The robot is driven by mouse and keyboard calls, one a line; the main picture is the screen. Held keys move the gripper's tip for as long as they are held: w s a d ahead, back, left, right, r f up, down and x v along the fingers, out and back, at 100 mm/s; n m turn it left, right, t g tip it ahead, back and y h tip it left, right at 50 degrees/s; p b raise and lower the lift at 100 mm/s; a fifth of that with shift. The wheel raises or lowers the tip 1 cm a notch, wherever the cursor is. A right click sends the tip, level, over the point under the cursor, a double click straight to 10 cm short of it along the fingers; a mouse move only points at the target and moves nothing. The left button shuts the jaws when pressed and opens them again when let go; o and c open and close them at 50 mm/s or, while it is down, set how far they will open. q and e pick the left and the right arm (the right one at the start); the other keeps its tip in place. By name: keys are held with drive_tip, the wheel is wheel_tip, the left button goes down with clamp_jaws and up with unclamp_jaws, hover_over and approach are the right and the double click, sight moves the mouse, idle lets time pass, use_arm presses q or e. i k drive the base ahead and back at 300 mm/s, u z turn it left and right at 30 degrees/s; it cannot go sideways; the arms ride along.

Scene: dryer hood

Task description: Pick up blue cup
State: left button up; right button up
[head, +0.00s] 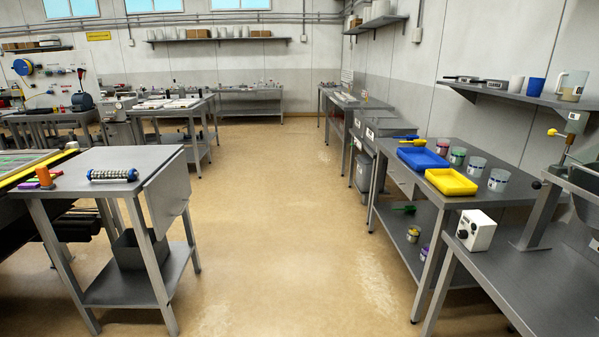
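A blue cup (535,87) stands upright on the grey wall shelf (520,97) at the upper right. It is between a white cup (516,84) on its left and a clear jug (571,86) on its right, apart from both. Neither of my grippers shows in the head view, so their state is hidden.
Below the shelf, a grey table (463,151) holds a blue tray (423,159), a yellow tray (451,182) and several small containers. A bench (540,275) with a white control box (476,230) stands nearer. A left table (110,165) borders the clear floor (290,220).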

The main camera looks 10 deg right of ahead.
sight(535, 85)
drive_tip(key=z, duration=0.2)
drive_tip(key=i, duration=1.75)
drive_tip(key=z, duration=1.35)
drive_tip(key=i, duration=1)
drive_tip(key=z, duration=1.45)
drive_tip(key=i, duration=0.55)
drive_tip(key=z, duration=0.3)
